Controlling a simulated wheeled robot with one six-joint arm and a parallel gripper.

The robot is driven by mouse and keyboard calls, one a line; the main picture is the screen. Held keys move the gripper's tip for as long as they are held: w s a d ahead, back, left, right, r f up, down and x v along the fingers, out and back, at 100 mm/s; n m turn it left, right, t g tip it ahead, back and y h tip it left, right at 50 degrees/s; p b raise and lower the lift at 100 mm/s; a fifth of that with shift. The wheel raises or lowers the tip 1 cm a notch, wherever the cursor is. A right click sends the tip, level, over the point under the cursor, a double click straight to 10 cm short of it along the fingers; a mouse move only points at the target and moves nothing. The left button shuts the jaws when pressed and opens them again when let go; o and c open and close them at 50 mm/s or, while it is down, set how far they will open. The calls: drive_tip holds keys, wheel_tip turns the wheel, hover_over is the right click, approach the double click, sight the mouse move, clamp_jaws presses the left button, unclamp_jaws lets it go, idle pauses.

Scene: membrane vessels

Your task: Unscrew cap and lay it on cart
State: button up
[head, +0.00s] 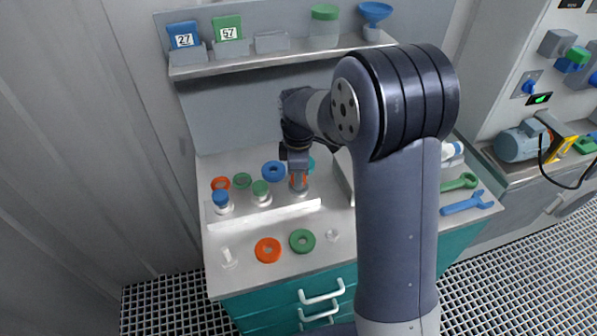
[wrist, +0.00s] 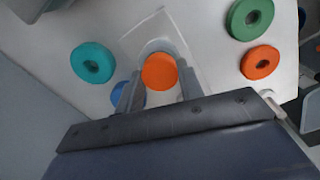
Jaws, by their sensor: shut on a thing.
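The orange cap (wrist: 159,71) sits between the two fingers of my gripper (wrist: 157,80) in the wrist view. My gripper (head: 298,182) is shut on this cap, which shows partly between the fingers in the head view. It is over the rightmost of three capped vessels in a row on the cart (head: 230,270). The vessel's pale base (head: 298,193) shows just below the fingers; its threads are hidden, so I cannot tell how far the cap is turned. A vessel with a blue cap (head: 221,198) and one with a green cap (head: 260,188) stand to the left.
A front orange ring (head: 267,250) and front green ring (head: 302,241) lie nearer. Wrenches (head: 467,203) lie right. A shelf (head: 270,56) hangs above.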

drive_tip(key=n, duration=0.5)
drive_tip(key=o, duration=1.1)
